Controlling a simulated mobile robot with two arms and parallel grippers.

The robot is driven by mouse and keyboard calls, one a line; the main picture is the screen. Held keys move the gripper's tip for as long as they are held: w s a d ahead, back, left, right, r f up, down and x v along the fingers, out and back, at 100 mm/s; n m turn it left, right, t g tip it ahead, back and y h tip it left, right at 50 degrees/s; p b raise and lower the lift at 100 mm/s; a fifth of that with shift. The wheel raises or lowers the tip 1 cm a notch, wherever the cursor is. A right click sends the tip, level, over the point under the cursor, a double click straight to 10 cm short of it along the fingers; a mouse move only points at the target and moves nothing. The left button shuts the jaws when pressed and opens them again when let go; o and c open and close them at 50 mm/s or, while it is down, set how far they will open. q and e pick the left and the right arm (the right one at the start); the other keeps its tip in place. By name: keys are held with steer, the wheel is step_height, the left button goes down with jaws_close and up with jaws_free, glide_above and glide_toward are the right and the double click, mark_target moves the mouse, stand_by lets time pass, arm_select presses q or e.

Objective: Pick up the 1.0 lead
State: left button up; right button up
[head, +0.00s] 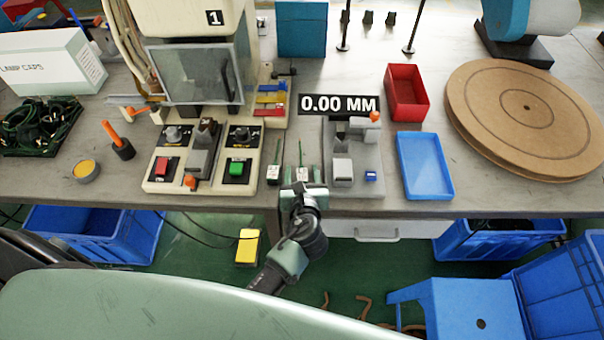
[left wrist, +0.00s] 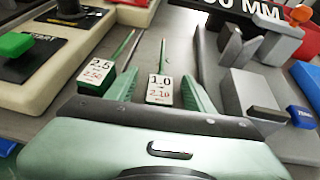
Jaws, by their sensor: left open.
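The 1.0 lead (left wrist: 160,90) is a small dark green block with a white label reading 1.0 and 2.10, and a thin stem pointing away from me. In the head view the 1.0 lead (head: 302,173) lies near the table's front edge. My left gripper (head: 303,182) is at that edge, just in front of it. In the left wrist view the green fingers of my left gripper (left wrist: 159,80) are open, one on each side of the 1.0 lead. Whether they touch it I cannot tell. My right gripper is not in view.
The 2.5 lead (left wrist: 97,75) lies close on the left, beside the left finger. Farther left is a control panel with a green button (head: 238,168). A grey gauge fixture (head: 343,190) stands close on the right, under the 0.00 MM display (head: 339,104). A blue tray (head: 424,165) lies beyond it.

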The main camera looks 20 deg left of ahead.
arm_select(q)
jaws_close()
